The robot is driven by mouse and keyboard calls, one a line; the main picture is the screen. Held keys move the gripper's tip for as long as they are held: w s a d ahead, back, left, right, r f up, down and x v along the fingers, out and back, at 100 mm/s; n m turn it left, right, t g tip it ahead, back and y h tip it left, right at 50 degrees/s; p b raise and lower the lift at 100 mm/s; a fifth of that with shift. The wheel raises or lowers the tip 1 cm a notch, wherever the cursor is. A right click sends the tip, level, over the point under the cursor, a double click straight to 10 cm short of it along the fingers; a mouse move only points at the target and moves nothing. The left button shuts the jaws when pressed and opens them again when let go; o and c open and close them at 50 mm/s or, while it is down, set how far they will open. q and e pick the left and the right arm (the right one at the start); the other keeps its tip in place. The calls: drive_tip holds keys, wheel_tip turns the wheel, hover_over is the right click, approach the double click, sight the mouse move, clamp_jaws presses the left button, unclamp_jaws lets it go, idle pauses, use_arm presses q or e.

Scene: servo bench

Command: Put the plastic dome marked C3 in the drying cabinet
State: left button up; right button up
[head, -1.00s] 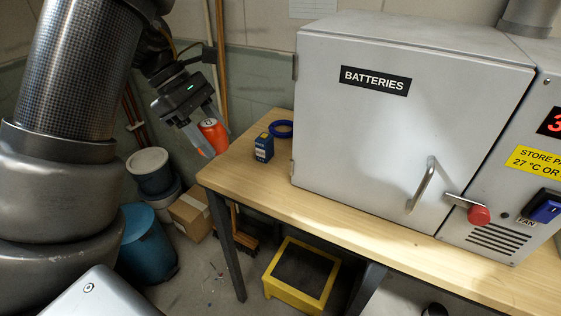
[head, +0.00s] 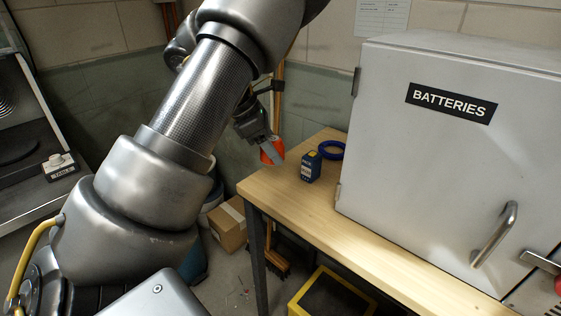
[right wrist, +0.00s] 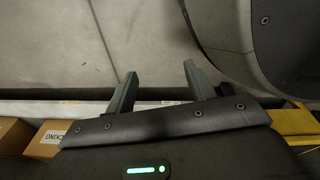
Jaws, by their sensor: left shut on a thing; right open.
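My left gripper (head: 274,148) is shut on an orange thing (head: 267,152). It holds it near the back left corner of the wooden bench. The fingers cover part of the orange thing; I cannot read a C3 mark or tell whether it is a dome. A grey cabinet (head: 400,160) with a shut door stands on the bench. Its label reads BATTERIES, and its door handle (head: 494,235) is at the lower right. I see no label naming a drying cabinet. In the right wrist view my right gripper (right wrist: 158,88) is open and empty above the floor.
A yellow-edged step (head: 330,295) and a cardboard box (head: 228,224) are on the floor. A machine (head: 35,150) stands at the far left.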

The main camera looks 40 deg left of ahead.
use_arm(q)
hover_over(286, 175)
drive_tip(key=s+a, duration=0.1)
drive_tip(key=s, duration=0.1)
drive_tip(key=shift+w+a+f, duration=0.1)
drive_tip(key=shift+a+f, duration=0.05)
drive_tip(key=shift+f, duration=1.95)
drive_tip(key=f, duration=0.3)
drive_tip(key=shift+w+a+f, duration=0.1)
drive_tip(key=shift+w+f, duration=0.1)
use_arm(e)
drive_tip(key=shift+s+d+f, duration=0.2)
drive_tip(key=shift+s+f, duration=0.05)
drive_tip(key=shift+s, duration=0.25)
drive_tip(key=shift+s+d+f, duration=0.2)
drive_tip(key=shift+s+f, duration=0.05)
drive_tip(key=shift+s, duration=0.2)
use_arm(q)
drive_tip(key=shift+f, duration=0.15)
drive_tip(key=o, duration=0.7)
drive_tip(key=shift+o, duration=1.6)
use_arm(e)
drive_tip(key=shift+w+a+r, duration=0.1)
drive_tip(key=shift+w+r, duration=0.15)
drive_tip(key=shift+w, duration=0.4)
